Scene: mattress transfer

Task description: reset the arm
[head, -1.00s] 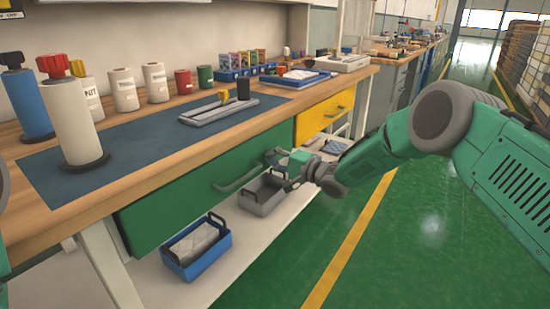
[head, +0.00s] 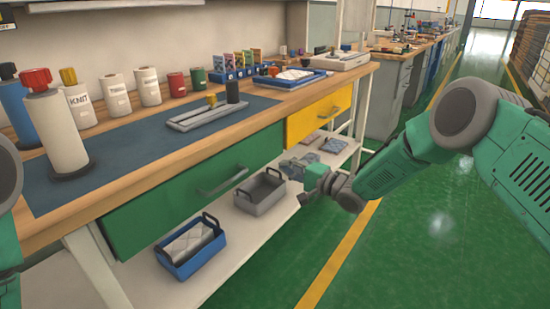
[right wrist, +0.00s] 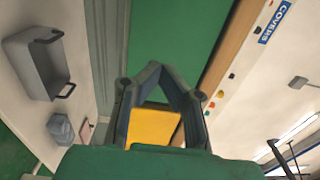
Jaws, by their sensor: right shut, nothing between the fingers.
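My right gripper (head: 288,166) is shut and empty, in front of the workbench near the yellow drawer. It also shows in the right wrist view (right wrist: 153,66), its fingers meeting at the tips. The green drawer (head: 165,200) has a bar handle (head: 222,180), which stands clear of the gripper to the left. The yellow drawer (head: 318,115) looks shut. It also shows between the fingers in the right wrist view (right wrist: 152,125). Part of my left arm shows at the left edge; its gripper is out of view.
A grey bin (head: 260,196) and a blue bin (head: 190,262) with a pale item stand on the lower shelf (head: 245,235). Bottles, rolls and trays stand on the wooden benchtop (head: 140,168). The green floor (head: 420,250) to the right is clear.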

